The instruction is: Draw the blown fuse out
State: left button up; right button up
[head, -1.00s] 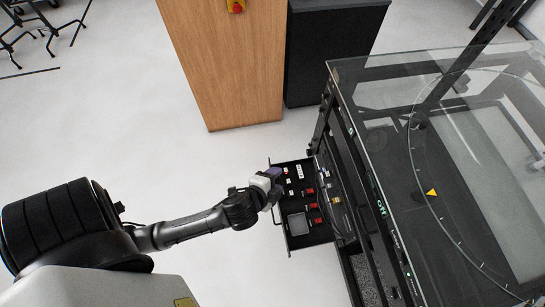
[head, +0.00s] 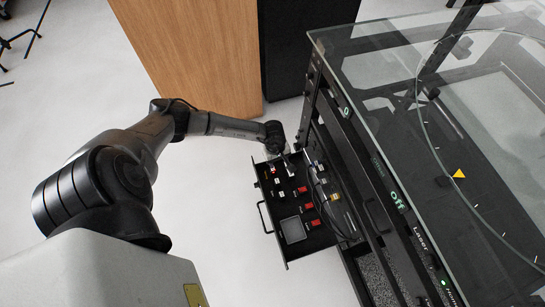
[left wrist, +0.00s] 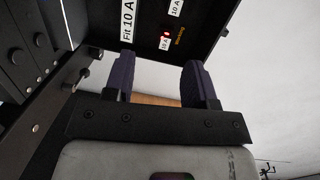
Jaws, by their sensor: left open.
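A black fuse drawer (head: 265,207) is out from the side of the rack. Its panel carries several red parts, white labels and a grey square, all small in the head view. I cannot tell which fuse is blown. My left gripper (head: 287,156) is at the drawer's far end. Its two dark fingers (left wrist: 159,82) are apart with nothing between them, below the panel in the wrist picture. My right gripper is not in view.
The rack with its glass top (head: 375,65) and turntable ring stands close on the right. A wooden cabinet (head: 200,55) and a dark cabinet (head: 300,40) stand behind the drawer. The floor left of the drawer is clear.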

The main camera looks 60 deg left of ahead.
aim_at(273, 171)
pick_arm(q)
jog(key=shift+m+g+y, duration=0.3)
jog(key=shift+y, duration=0.3)
jog(key=a+f+b, duration=0.1)
jog(key=f+b, duration=0.1)
jog(key=f, duration=0.2)
jog(key=a+f+b, duration=0.1)
jog(key=f+b, duration=0.2)
jog(key=f, duration=0.2)
jog(key=a+f+b, duration=0.1)
jog(key=f+b, duration=0.1)
jog(key=f, duration=0.3)
jog(key=shift+s+a+f+b, duration=0.1)
jog(key=shift+s+a+b, duration=0.05)
jog(key=shift+s+b, duration=0.15)
jog(key=shift+c, duration=0.5)
grip_shut()
jog(key=shift+r+p, duration=0.85)
jog(key=shift+r, duration=0.25)
jog(key=shift+r+p, duration=0.95)
jog(key=shift+r, duration=0.2)
